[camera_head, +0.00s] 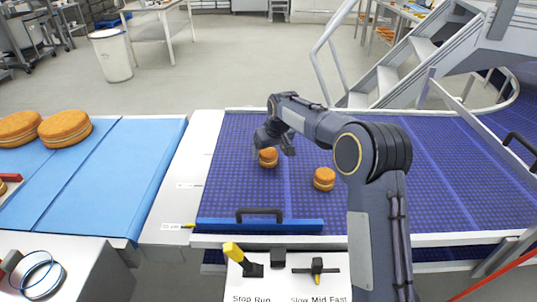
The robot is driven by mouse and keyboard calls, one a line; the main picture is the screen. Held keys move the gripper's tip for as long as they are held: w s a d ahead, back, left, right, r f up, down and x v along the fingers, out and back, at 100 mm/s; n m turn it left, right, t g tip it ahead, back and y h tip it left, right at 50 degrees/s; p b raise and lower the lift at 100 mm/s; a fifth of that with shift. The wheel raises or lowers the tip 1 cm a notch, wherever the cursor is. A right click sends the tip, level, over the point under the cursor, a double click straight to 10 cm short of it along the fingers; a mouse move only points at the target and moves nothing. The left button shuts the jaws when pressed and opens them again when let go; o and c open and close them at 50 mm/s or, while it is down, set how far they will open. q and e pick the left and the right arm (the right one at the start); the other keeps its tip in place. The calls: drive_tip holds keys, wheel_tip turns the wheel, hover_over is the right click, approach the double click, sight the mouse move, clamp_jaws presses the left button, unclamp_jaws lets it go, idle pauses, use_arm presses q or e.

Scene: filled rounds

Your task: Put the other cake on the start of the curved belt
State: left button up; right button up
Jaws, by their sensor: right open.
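My right gripper (273,147) is open, low over the purple belt. A small round filled cake (268,158) stands on the belt right at its fingertips. I cannot tell whether the fingers touch it. Another small cake (324,179) stands on the belt to the right and nearer, beside my forearm. The purple curved belt (240,190) runs to the right and bends away behind the stairs. Two larger cakes (65,129) (17,128) lie on a blue belt (130,165) at the left. My left gripper is out of view.
A blue bar with a black handle (260,224) lies along the belt's near edge. In front is a panel with a yellow lever (234,252) and a speed slider (317,267). Metal stairs with a rail (400,70) stand behind the belt. The belt's left part is clear.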

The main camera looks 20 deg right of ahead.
drive_tip(key=a+v, duration=0.1)
drive_tip(key=v, duration=0.8)
drive_tip(key=s+d+r+m+y, duration=0.1)
drive_tip(key=s+d+r, duration=0.15)
drive_tip(key=s, duration=0.35)
drive_tip(key=s+d+r, duration=0.2)
drive_tip(key=s+d, duration=0.1)
drive_tip(key=s, duration=0.3)
drive_tip(key=s+a+f+m, duration=0.1)
drive_tip(key=s+f, duration=0.2)
drive_tip(key=s, duration=0.6)
drive_tip(key=s+a+f+m+y, duration=0.1)
drive_tip(key=s+a+f, duration=0.1)
drive_tip(key=s, duration=0.8)
drive_tip(key=s+a+f+t+y, duration=0.1)
drive_tip(key=s+f, duration=0.3)
drive_tip(key=s, duration=0.6)
drive_tip(key=shift+a+m, duration=0.25)
drive_tip(key=shift+m, duration=0.15)
drive_tip(key=shift+r, duration=0.1)
